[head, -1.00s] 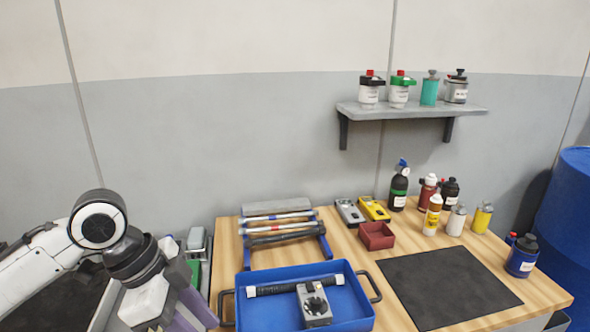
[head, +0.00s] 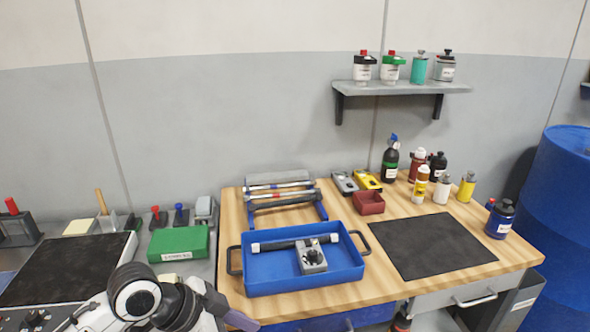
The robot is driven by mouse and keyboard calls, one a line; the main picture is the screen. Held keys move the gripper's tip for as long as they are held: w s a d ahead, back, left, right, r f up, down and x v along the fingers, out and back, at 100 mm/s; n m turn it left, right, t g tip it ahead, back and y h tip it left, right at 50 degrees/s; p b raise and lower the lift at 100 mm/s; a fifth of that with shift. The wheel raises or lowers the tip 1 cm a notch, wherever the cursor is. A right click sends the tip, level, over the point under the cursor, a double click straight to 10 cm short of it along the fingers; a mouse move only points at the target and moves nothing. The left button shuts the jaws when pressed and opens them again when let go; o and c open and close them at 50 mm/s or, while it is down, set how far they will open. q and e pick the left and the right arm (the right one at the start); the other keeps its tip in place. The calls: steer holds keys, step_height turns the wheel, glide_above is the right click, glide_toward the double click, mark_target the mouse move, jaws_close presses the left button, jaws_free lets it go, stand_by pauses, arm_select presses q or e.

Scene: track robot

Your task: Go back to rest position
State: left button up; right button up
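My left arm shows at the bottom left of the head view, its wrist low in front of the left side of the wooden workbench (head: 400,284). A purple-grey part at its end shows near the bench's front left corner, but the fingertips are cut off or not clear. My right gripper is not in view. A blue tray (head: 258,279) stands on the bench. In it lie a black bar with white ends (head: 290,244) and a grey block with a dark round fitting (head: 311,257).
A black mat (head: 432,245) lies right of the tray. Several bottles stand behind it, near a small red bin (head: 369,203). A rack of rods (head: 285,201) stands behind the tray. A green case (head: 179,244) lies on the grey side bench. A blue barrel (head: 566,220) stands at right.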

arm_select(q)
steer(key=s+a+f+n+t+y, duration=0.1)
steer(key=s+a+f+n+t, duration=0.2)
steer(key=f, duration=0.6)
steer(key=s+f+n+t+y, duration=0.1)
steer(key=s+f+n+t, duration=0.1)
steer(key=s+f+n, duration=0.5)
steer(key=s+a+f+y, duration=0.2)
steer(key=s+a+f, duration=0.3)
steer(key=s+f, duration=0.1)
steer(key=shift+s+a+n+t, duration=0.15)
steer(key=shift+s+n+t, duration=0.15)
